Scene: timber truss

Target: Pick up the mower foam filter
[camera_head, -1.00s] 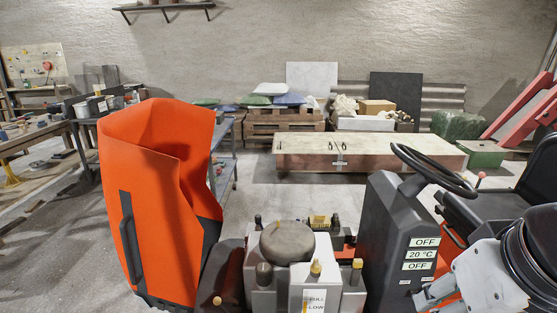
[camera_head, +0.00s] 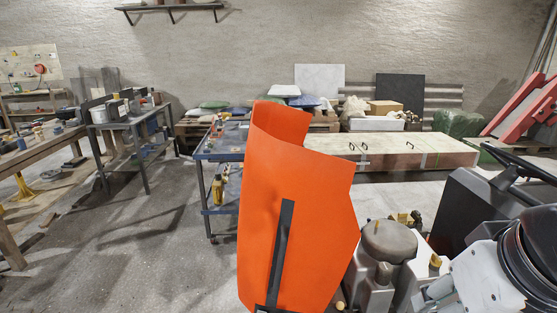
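The mower's orange hood (camera_head: 298,215) stands raised and upright in the middle of the view, with a dark strip down its face. Right of it is the grey engine (camera_head: 375,272), partly hidden behind the hood. A round, grey-brown, padded-looking piece (camera_head: 389,238) sits on top of the engine; I cannot tell for sure whether it is the foam filter. The mower's dark console and steering wheel (camera_head: 520,160) are at the right. Part of my arm shows at the lower right; my gripper is not in view.
A blue-grey cart (camera_head: 222,152) with small items, including a yellow bottle (camera_head: 218,190), stands behind the hood. Workbenches (camera_head: 128,122) line the left. A long low box (camera_head: 400,150) lies behind the mower. The floor at left (camera_head: 145,240) is clear.

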